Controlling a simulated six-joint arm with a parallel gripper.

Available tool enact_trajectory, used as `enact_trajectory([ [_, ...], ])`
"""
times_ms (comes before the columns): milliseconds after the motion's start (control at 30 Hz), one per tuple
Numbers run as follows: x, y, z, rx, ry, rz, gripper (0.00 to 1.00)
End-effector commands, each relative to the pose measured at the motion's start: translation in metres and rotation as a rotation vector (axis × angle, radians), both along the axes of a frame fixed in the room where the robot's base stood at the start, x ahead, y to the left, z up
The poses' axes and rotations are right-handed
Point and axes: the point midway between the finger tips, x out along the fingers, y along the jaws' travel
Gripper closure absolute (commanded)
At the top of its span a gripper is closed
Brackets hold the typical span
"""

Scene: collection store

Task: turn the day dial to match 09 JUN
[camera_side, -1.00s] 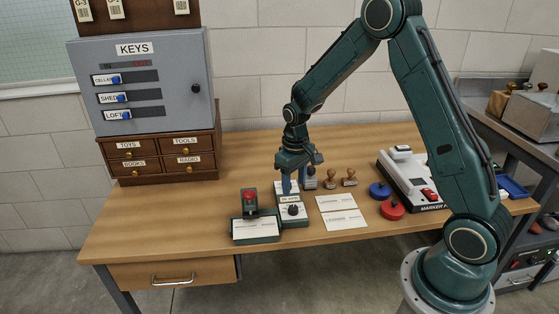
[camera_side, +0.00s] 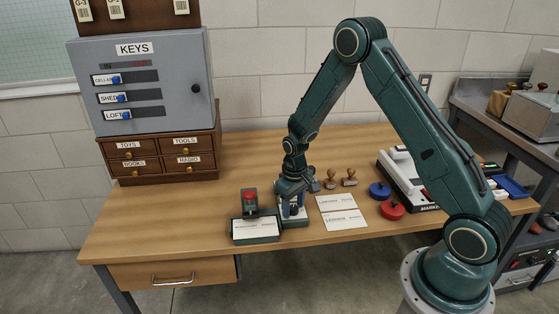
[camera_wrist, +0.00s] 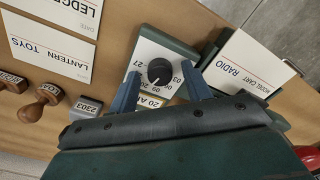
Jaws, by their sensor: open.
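The day dial is a round black knob (camera_wrist: 159,71) on a white face (camera_wrist: 150,47) with numbers around it. Its dark green box (camera_side: 295,223) stands near the front of the table in the side view. My gripper (camera_wrist: 161,75) is open, with one blue finger on each side of the knob. I cannot tell whether the fingers touch it. A small pale mark shows on the knob, but its exact number is unclear. A label (camera_wrist: 150,102) beside the dial starts "20 A"; the rest is hidden by my gripper. I see no readable 09 JUN.
Two cards (camera_side: 344,221), wooden stamps (camera_side: 349,178) and red (camera_side: 392,210) and blue (camera_side: 380,189) round pads lie right.

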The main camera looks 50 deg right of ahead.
Motion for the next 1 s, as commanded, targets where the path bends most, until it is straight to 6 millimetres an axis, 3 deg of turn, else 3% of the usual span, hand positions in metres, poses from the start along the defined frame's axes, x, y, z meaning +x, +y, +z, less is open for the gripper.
enact_trajectory([
  [100, 0.0001, 0.0000, 0.0002, 0.000, 0.000, 0.000, 0.55],
  [300, 0.0001, 0.0000, 0.0004, 0.000, 0.000, 0.000, 0.94],
  [667, 0.0002, 0.0001, 0.0006, 0.000, 0.000, 0.038, 0.96],
  [1000, 0.0004, 0.0000, 0.0006, 0.000, -0.001, 0.222, 0.96],
])
